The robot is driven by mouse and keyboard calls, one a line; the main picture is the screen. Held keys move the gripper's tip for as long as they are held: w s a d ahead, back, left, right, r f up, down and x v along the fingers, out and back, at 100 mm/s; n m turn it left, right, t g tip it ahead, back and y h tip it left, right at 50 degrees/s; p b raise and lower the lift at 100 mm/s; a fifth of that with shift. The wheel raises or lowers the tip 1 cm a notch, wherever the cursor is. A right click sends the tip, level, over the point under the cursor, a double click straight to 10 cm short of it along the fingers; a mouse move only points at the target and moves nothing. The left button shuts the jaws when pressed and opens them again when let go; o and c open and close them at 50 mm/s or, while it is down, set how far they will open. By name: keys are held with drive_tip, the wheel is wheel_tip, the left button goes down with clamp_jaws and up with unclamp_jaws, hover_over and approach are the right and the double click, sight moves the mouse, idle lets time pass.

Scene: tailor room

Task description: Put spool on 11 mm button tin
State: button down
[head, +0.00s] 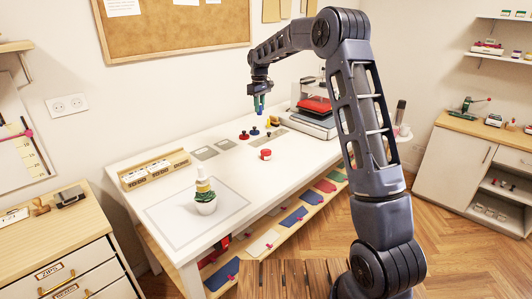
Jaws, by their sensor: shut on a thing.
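My gripper (259,103) is raised above the back part of the white table, shut on a small green and blue thing that looks like the spool (259,101); the fingers hide part of it. A small round red tin with a pale label (265,155) stands on the table, below the gripper and apart from it. It may be the button tin, but its label is too small to read. Nothing is visibly resting on its top.
Red, blue and yellow knobbed pieces (254,131) stand behind the tin near grey pads (204,153). A machine with a red top (315,105) stands at right. The table's front middle is clear.

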drive_tip(key=w+d, duration=0.1)
drive_tip(key=d, duration=0.2)
hover_over(266, 151)
drive_tip(key=shift+m, duration=0.3)
wheel_tip(266, 151, down, 20)
drive_tip(key=shift+r, duration=0.15)
drive_tip(key=c, duration=1.3)
unclamp_jaws()
drive_tip(key=shift+o, duration=0.2)
